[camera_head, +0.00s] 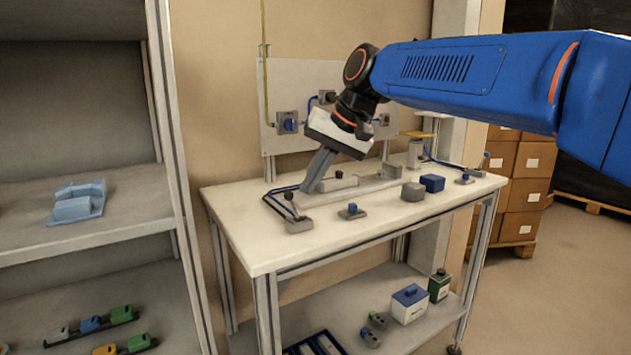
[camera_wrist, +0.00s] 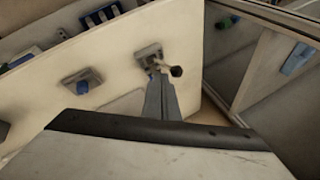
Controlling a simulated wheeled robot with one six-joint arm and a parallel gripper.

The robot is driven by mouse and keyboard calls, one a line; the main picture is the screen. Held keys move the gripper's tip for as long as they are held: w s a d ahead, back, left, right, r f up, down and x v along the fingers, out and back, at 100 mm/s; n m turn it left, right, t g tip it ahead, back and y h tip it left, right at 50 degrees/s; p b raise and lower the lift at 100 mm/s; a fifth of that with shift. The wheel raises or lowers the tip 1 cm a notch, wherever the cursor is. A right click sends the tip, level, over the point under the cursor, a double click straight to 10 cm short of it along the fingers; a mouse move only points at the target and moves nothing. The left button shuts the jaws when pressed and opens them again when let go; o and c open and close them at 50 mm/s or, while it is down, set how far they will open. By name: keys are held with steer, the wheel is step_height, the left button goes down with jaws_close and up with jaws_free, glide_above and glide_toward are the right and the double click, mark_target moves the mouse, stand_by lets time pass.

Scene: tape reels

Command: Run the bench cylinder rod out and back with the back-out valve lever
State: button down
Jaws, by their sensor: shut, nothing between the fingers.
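A valve (camera_head: 299,226) with a black-knobbed lever (camera_head: 288,196) sits at the bench's front left. It also shows in the wrist view as a grey base (camera_wrist: 149,53), with the black knob (camera_wrist: 176,71) just right of my fingertips. My gripper (camera_head: 308,188) is shut and empty, reaching down near this lever; the wrist view also shows its closed fingers (camera_wrist: 156,74). I cannot tell whether they touch the lever. The bench cylinder (camera_head: 345,185) lies along the bench, its left end partly hidden behind my fingers. Which lever is the back-out one is not readable.
A blue-knobbed valve (camera_head: 351,211) stands at the front edge, with grey (camera_head: 413,192) and blue (camera_head: 432,183) blocks to its right. Another lever valve (camera_head: 485,168) is at the right end. A panel (camera_head: 290,90) rises behind the bench; shelving (camera_head: 182,150) stands left.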

steer(key=shift+r, duration=0.85)
steer(key=v, duration=1.3)
steer(key=shift+s+d+f, duration=0.2)
steer(key=shift+s+d, duration=0.05)
steer(key=shift+d, duration=0.05)
